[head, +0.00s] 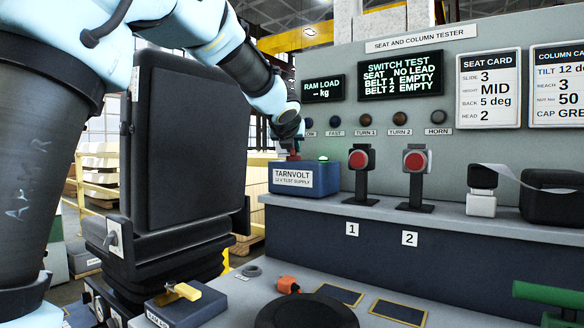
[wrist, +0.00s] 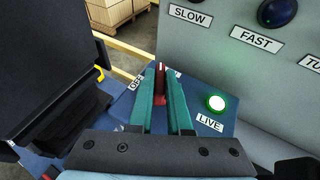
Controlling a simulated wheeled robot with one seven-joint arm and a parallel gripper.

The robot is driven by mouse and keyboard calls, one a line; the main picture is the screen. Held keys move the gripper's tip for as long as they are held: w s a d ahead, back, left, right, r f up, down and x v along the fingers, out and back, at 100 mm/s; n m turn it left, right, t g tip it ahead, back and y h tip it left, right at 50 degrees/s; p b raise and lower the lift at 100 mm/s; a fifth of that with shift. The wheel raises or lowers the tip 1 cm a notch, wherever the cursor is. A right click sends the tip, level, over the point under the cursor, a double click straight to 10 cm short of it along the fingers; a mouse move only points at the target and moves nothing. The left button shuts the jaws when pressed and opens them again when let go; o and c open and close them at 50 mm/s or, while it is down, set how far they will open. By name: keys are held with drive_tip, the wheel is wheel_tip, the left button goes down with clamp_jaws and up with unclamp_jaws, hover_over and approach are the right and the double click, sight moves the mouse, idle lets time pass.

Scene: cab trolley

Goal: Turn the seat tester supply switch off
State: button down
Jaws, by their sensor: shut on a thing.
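The blue Tarnvolt 12 V test supply box (head: 297,190) stands at the left end of the tester's ledge. Its red switch lever (wrist: 161,84) stands up from the box top in the wrist view. An OFF label (wrist: 136,82) is on the left of the lever; the label on its other side is mostly hidden by a finger. A green lamp (wrist: 216,103) marked LIVE is lit; it also shows in the head view (head: 323,158). My gripper (wrist: 163,72) has its two teal fingers shut on the lever, one on each side. My arm partly hides the lever in the head view.
The grey tester panel (head: 440,160) rises close behind the box, with a row of buttons. A black seat (head: 190,150) stands close on the left. Two red-topped belt buckles (head: 359,160) (head: 416,162) stand to the right on the ledge.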

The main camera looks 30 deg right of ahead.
drive_tip(key=shift+s+d+f+n+t+y+b, duration=0.15)
drive_tip(key=shift+n+t+y+b, duration=0.2)
drive_tip(key=shift+n+y+b, duration=0.45)
drive_tip(key=shift+w+d+f+n+t+y+b, duration=0.1)
drive_tip(key=shift+n+t+y+b, duration=0.3)
drive_tip(key=shift+b, duration=0.7)
drive_tip(key=n+y, duration=0.2)
drive_tip(key=y, duration=0.1)
drive_tip(key=shift+s+d+r+n+t, duration=0.1)
drive_tip(key=shift+d+r+n+t, duration=0.1)
drive_tip(key=shift+r+n+t, duration=0.15)
drive_tip(key=shift+d+r+n+y+p, duration=0.1)
drive_tip(key=shift+n+y+p, duration=0.8)
drive_tip(key=shift+y, duration=0.2)
drive_tip(key=n+y+p, duration=0.3)
drive_tip(key=y+p, duration=0.1)
drive_tip(key=shift+d+r, duration=0.1)
drive_tip(key=shift+d, duration=0.05)
drive_tip(key=n+y+p, duration=0.1)
drive_tip(key=p, duration=0.1)
drive_tip(key=n+g+y+p, duration=0.1)
drive_tip(key=p, duration=0.1)
drive_tip(key=shift+f+n+g, duration=0.2)
drive_tip(key=shift+n+g, duration=0.1)
drive_tip(key=shift+n, duration=0.05)
drive_tip(key=shift+f+y+p, duration=0.1)
drive_tip(key=shift+y+p, duration=0.2)
drive_tip(key=shift+y, duration=0.2)
